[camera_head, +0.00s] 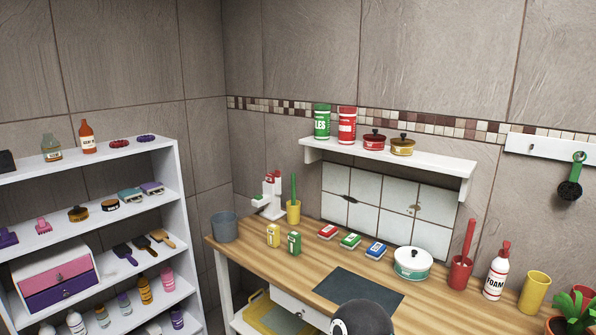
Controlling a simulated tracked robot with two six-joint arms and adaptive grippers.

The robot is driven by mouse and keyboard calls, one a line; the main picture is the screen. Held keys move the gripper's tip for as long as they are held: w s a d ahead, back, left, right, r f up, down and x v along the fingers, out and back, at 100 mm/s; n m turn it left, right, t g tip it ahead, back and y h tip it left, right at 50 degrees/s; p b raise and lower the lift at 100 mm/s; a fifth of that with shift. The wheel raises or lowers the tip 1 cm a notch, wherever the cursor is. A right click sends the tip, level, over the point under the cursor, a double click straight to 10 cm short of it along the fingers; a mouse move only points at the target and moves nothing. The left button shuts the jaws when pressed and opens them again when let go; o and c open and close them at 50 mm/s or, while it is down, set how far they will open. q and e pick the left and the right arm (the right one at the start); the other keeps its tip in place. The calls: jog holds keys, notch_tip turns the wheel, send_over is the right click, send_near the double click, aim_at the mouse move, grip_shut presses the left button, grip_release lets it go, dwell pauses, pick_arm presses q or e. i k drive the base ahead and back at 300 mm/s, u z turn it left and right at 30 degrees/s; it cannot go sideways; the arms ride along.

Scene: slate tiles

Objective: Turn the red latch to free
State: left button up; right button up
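I cannot make out a red latch for certain in the head view. A small white stand (270,200) at the back left of the wooden worktop (330,258) has a small red part (271,176) near its top; it is too small to tell whether that is a latch. A white tiled panel (365,190) stands against the wall behind the worktop, with small dark marks that I cannot make out. Neither of my grippers shows. A dark rounded part at the bottom middle hides a bit of the worktop's front.
A dark mat (358,291) lies on the worktop. Small boxes (327,232), a lidded pot (413,263), a red holder (460,273), a foam bottle (496,272) and a yellow cup (534,292) stand around it. A full shelf unit (187,235) is at left.

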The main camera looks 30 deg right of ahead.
aim_at(278, 173)
jog(key=z, duration=0.35)
jog(key=i, duration=0.75)
jog(key=z, duration=0.55)
jog(key=i, duration=0.45)
jog(key=u, duration=0.2)
